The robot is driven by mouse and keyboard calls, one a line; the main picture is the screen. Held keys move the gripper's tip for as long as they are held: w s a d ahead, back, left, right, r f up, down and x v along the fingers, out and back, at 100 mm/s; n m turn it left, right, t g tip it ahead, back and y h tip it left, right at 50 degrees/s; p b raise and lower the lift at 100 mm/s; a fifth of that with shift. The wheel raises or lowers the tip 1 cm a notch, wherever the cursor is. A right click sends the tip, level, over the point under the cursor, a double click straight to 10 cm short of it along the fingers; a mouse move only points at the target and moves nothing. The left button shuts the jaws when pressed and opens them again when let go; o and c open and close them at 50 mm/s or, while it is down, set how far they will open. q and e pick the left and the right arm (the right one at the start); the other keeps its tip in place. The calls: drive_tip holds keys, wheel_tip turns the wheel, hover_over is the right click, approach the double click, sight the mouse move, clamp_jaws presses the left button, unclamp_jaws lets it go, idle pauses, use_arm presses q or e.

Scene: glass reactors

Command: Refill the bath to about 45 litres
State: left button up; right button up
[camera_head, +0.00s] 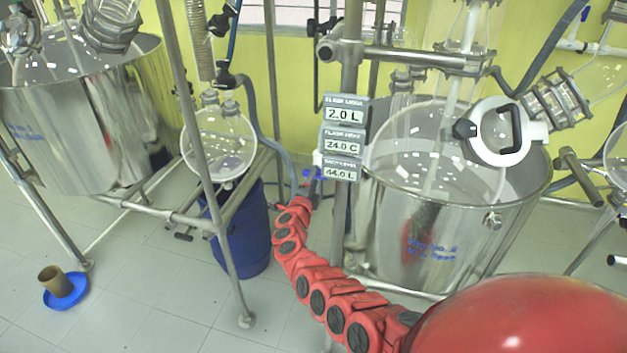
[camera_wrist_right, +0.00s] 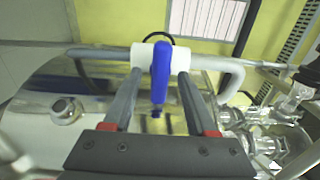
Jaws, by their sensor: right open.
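The steel bath (camera_head: 450,240) stands at the right with a glass vessel (camera_head: 415,150) in it. Three readouts hang on the post: 2.0 L, 24.0 C and, on the lowest readout (camera_head: 340,168), 44.0 L. A blue valve handle (camera_head: 310,174) is left of the lowest readout. In the right wrist view the blue handle (camera_wrist_right: 160,75) crosses the white valve body (camera_wrist_right: 148,58) on a grey pipe. My right gripper (camera_head: 313,190) is at the valve. Its fingers (camera_wrist_right: 158,88) are open, one on each side of the handle, with gaps visible. My left gripper is out of view.
Another steel bath (camera_head: 85,110) stands at the left. A round glass flask (camera_head: 219,145) hangs above a blue barrel (camera_head: 238,235) beside the metal frame. A brown cup (camera_head: 54,280) sits on a blue dish on the floor. Floor at lower left is otherwise clear.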

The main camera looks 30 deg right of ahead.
clamp_jaws()
drive_tip(key=shift+a, duration=0.1)
idle(0.4)
drive_tip(key=shift+r+n+p, duration=0.1)
drive_tip(key=shift+n+p, duration=1.8)
drive_tip(key=shift+n, duration=1)
unclamp_jaws()
